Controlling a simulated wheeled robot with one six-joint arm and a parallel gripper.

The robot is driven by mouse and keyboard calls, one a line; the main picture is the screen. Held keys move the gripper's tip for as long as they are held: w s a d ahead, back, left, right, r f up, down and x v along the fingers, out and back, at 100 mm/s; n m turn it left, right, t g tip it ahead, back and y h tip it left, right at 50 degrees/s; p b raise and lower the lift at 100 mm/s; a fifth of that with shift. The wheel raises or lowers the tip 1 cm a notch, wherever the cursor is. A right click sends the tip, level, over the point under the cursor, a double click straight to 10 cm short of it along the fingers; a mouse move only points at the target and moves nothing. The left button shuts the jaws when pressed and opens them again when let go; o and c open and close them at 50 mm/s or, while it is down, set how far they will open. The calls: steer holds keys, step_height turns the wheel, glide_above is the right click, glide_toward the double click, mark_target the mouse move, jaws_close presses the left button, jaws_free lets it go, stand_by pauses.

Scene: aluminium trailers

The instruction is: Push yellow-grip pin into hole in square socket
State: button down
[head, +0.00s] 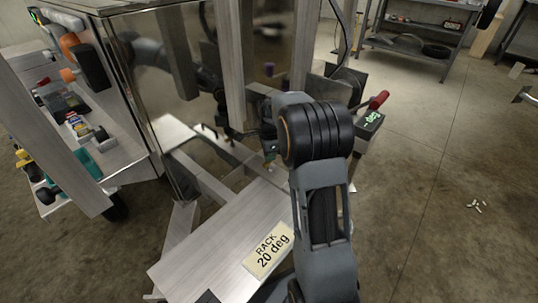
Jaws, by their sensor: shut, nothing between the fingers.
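My arm reaches forward from the lower right to the trailer's drawbar area. My gripper (270,148) is mostly hidden behind the dark wrist joint; only a small part shows at its left, low near the metal frame. It is shut and holds nothing. I cannot make out the yellow-grip pin or the hole in the square socket; my arm and the frame bars may cover them.
A metal plate labelled "RACK 20 deg" (268,254) lies in front. A polished trailer box (160,90) and a tool shelf (115,160) stand left. A device with a green display (370,119) and a red handle (378,100) are right. Concrete floor is open farther right.

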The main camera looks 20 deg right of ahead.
steer(key=shift+s+f, duration=0.1)
steer(key=shift+f, duration=0.2)
step_height(320, 180, up, 3)
steer(key=p, duration=0.3)
steer(key=shift+r, duration=0.15)
step_height(320, 180, up, 13)
steer(key=p, duration=0.5)
steer(key=shift+p, duration=0.3)
